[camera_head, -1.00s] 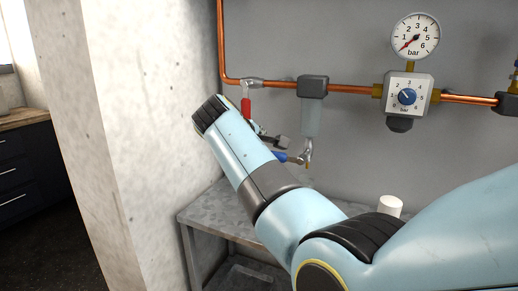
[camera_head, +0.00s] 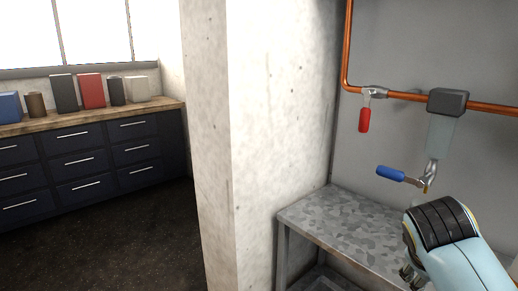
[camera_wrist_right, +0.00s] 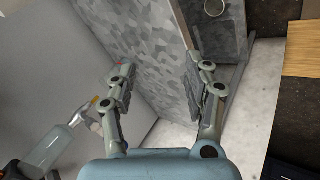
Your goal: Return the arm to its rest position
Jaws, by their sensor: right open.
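My right arm comes in at the lower right of the head view. Its gripper (camera_head: 408,275) is partly hidden by the wrist and sits in front of the grey metal table (camera_head: 335,215). In the right wrist view the two fingers of the gripper (camera_wrist_right: 160,72) are spread apart with nothing between them. The blue-handled drain valve (camera_head: 390,173) under the filter (camera_head: 440,135) is above the wrist and apart from it. My left gripper is in no view.
A red handle (camera_head: 364,120) hangs from the copper pipe (camera_head: 405,96). A concrete pillar (camera_head: 265,130) stands left of the table. Dark cabinets (camera_head: 80,165) with a wooden top are further left. A round container (camera_wrist_right: 215,8) shows in the wrist view.

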